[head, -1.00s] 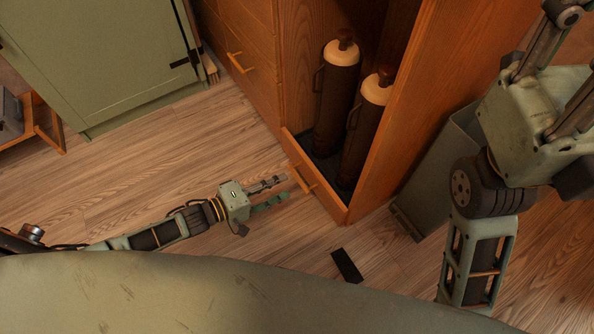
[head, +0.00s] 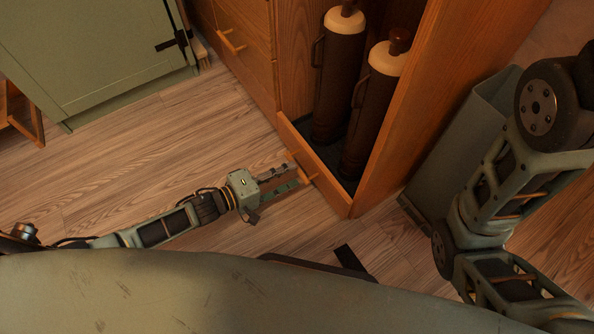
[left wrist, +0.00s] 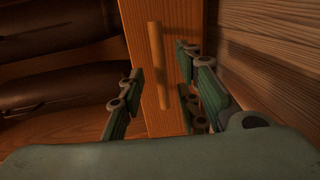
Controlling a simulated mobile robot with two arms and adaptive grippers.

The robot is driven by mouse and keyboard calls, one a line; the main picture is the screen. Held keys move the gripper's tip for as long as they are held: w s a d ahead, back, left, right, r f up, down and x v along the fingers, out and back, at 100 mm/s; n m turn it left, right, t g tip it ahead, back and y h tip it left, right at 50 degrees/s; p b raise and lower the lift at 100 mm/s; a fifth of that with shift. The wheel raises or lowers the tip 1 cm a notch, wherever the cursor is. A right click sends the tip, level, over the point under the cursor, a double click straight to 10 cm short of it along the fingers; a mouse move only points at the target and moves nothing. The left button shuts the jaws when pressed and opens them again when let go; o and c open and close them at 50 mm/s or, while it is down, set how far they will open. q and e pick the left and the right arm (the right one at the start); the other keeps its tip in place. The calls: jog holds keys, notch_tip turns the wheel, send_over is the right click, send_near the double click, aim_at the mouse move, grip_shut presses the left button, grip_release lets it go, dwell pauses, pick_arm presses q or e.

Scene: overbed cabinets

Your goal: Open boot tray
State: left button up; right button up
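The boot tray is a low drawer with a wooden front (head: 325,186) at the foot of an open wooden cabinet. Two dark brown cylinders with cream tops and brown caps stand in it. Its bar handle (head: 309,178) is on the front face; in the left wrist view the handle (left wrist: 158,65) runs upright between my finger pads. My left gripper (head: 297,178) is open, with its fingers on either side of the handle and no grip visible. Whether the pads touch the handle is unclear. My right arm is at the right; its gripper is not in view.
A grey bin (head: 465,140) stands right of the cabinet, close to my right arm. A green cabinet (head: 95,50) is at the upper left. Wooden drawers (head: 245,40) adjoin the open cabinet. Wood floor (head: 130,170) left of the tray is clear.

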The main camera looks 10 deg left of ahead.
aim_at(297, 169)
pick_arm(q)
jog(key=b+x, duration=0.1)
jog(key=x, duration=0.3)
jog(key=shift+f+b, duration=0.1)
jog(key=shift+b, duration=0.25)
grip_shut()
